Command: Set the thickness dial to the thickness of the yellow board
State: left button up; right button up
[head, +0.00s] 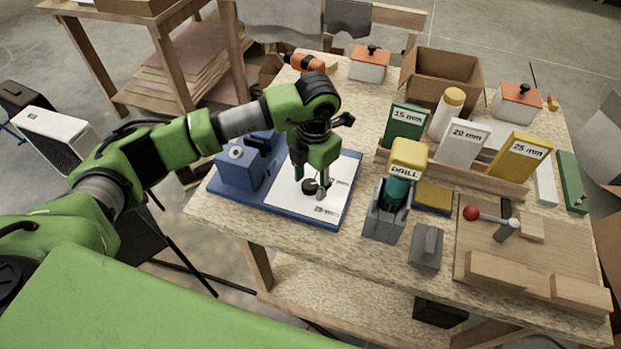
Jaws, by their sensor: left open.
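The yellow board (520,158), marked 25 mm, stands at the right in a wooden rack, beside a white board (463,145) marked 20 mm and a green board (405,127) marked 15 mm. The thickness dial (311,187) is a small black knob on the white plate (289,201) of a blue machine. A 20 mm mark shows near the plate's front edge; the other marks are too small or hidden to read. My left gripper (312,179) is open, pointing down right over the dial. Whether its fingers touch the knob cannot be told. My right gripper is out of view.
A drill in a grey holder (383,222) stands right of the machine. A grey block (427,246) and a wooden board with a red-knobbed clamp (473,214) lie further right. A cardboard box (440,75) and orange-lidded containers (370,64) stand behind.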

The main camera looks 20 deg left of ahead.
pick_arm(q)
jog(key=c, duration=1.1)
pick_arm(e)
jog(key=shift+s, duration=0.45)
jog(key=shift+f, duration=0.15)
